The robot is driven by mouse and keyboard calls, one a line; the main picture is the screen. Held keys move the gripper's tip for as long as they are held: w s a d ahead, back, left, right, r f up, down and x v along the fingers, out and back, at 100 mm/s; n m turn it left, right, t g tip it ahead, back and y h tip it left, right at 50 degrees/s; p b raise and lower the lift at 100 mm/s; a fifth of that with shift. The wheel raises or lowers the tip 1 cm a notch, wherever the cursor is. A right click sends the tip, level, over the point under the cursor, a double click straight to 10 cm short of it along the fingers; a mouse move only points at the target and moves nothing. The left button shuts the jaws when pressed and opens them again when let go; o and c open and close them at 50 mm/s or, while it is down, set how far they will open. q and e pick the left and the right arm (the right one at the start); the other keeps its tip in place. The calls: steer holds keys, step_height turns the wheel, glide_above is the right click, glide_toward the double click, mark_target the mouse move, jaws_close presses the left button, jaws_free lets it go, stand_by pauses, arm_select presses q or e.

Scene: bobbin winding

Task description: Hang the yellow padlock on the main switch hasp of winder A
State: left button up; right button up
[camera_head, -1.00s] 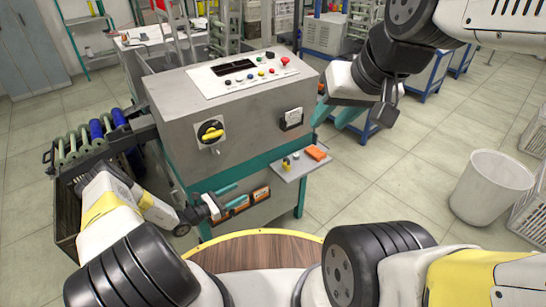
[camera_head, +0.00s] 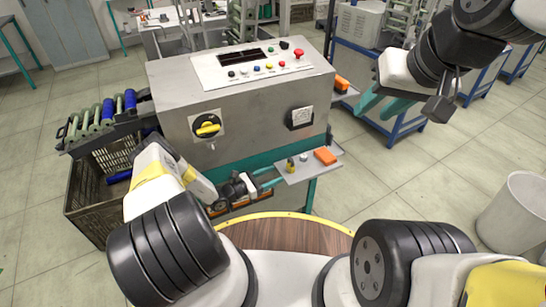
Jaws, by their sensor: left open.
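The winder (camera_head: 240,103) stands ahead with a yellow and black rotary main switch (camera_head: 207,125) on its front. A small pale hasp (camera_head: 211,146) shows just below the switch. A small yellow padlock (camera_head: 291,165) is on the grey side shelf (camera_head: 312,170) at the front right of the winder. My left gripper (camera_head: 275,177) is open, its teal fingers just left of the padlock, near the shelf's left edge; I see no contact. My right gripper (camera_head: 378,106) is open and empty, raised right of the winder.
An orange box (camera_head: 325,156) and a small whitish item (camera_head: 304,157) share the shelf. A crate (camera_head: 95,200) and a rack of green and blue rollers (camera_head: 105,112) stand left. A white bin (camera_head: 515,215) stands right.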

mark_target(288, 169)
arm_select(q)
steer(key=shift+x, duration=3.25)
jaws_close()
steer(key=shift+r, duration=2.45)
